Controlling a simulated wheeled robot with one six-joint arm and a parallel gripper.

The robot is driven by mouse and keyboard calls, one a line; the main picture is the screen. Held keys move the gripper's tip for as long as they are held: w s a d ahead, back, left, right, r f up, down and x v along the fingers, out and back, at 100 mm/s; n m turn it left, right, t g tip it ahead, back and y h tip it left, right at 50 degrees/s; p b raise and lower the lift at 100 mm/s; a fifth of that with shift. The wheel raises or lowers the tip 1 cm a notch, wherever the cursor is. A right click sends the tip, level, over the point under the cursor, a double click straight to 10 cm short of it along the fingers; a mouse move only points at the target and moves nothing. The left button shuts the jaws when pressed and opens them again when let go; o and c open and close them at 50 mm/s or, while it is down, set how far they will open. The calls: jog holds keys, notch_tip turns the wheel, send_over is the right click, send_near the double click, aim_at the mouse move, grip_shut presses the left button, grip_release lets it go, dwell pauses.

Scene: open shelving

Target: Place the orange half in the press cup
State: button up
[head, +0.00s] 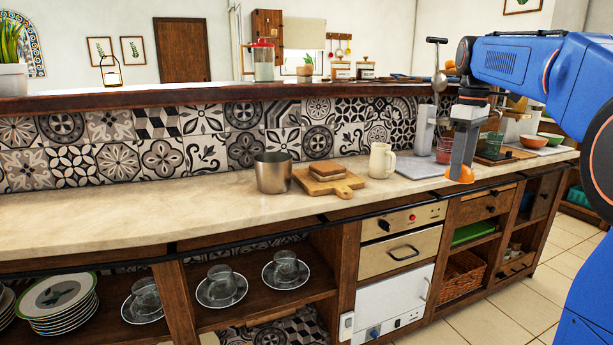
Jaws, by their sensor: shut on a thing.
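My gripper (461,168) points down over the right part of the counter, shut on the orange half (459,175). The orange half shows as a small orange piece at the fingertips, low near the counter's front edge; whether it touches the counter is unclear. A grey upright stand (424,132) on a flat grey base, with a metal lever (438,62) rising above, stands just left of and behind my gripper and looks like the press. My gripper and arm hide part of that area, and I cannot make out the press cup.
A reddish glass (444,155) stands close behind my gripper. Orange (533,142) and green bowls (551,138) are at the right. The counter's left part is clear.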

jog(key=w+a+f+m, duration=0.2)
jog(key=a+f, duration=0.1)
jog(key=f, duration=2)
jog(key=w+a+f+m, duration=0.3)
jog(key=f, duration=2)
jog(key=w+a+f+m, duration=0.3)
jog(key=f, duration=2)
jog(key=shift+w+a+f, duration=0.25)
